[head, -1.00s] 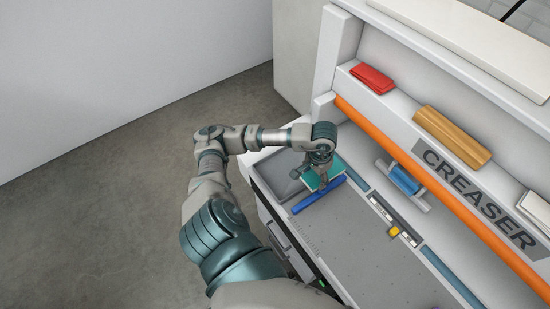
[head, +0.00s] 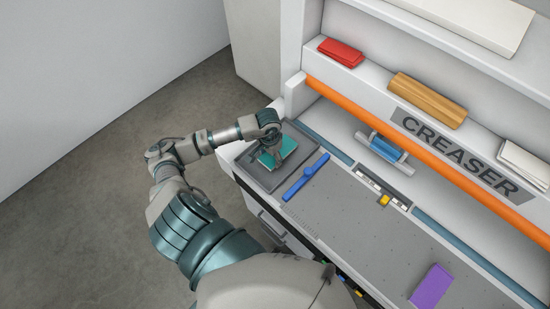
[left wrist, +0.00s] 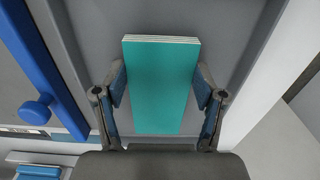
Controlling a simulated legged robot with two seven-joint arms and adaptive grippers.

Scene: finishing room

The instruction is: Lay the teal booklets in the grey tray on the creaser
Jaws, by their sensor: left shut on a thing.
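My left gripper (head: 271,152) is shut on a teal booklet (head: 286,146) over the grey tray (head: 262,178) at the left end of the creaser. In the left wrist view the teal booklet (left wrist: 160,95) lies between the two fingers of the left gripper (left wrist: 160,78). Its far end shows several pale layers; I cannot tell whether it is one booklet or more. The grey tray (left wrist: 225,25) is behind it in that view. I cannot tell whether the booklet touches the tray floor. No other teal booklet shows. My right gripper is not in view.
A blue bar with a knob (head: 305,178) stands right beside the tray. The grey creaser bed (head: 350,215) is mostly clear, with a purple block (head: 431,286) at its right. An orange bar (head: 420,155) runs behind. Red (head: 340,53) and wooden (head: 427,100) blocks sit on the shelf.

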